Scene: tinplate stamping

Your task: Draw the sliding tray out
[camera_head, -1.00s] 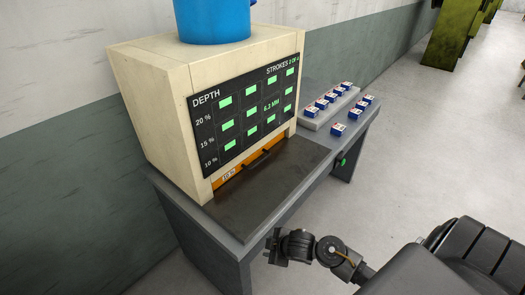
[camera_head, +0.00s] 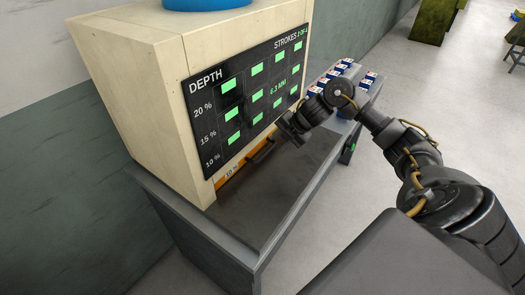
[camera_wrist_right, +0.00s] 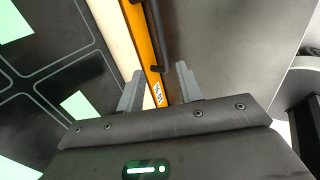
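The sliding tray's orange front (camera_wrist_right: 141,38) sits in the low slot of the cream press housing, under the depth panel. It carries a black bar handle (camera_head: 262,151) and a small white label. The tray looks pushed in. My right gripper (camera_head: 287,132) is just in front of the handle's right part in the head view, above the dark plate. The handle (camera_wrist_right: 158,36) shows beyond the fingertips and is not gripped. My left gripper is out of view.
The depth panel (camera_head: 248,98) with green lit squares faces the dark bare plate (camera_head: 270,185) on the grey table. Several small blue and white boxes (camera_head: 368,80) stand at the table's far end. The plate is otherwise clear.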

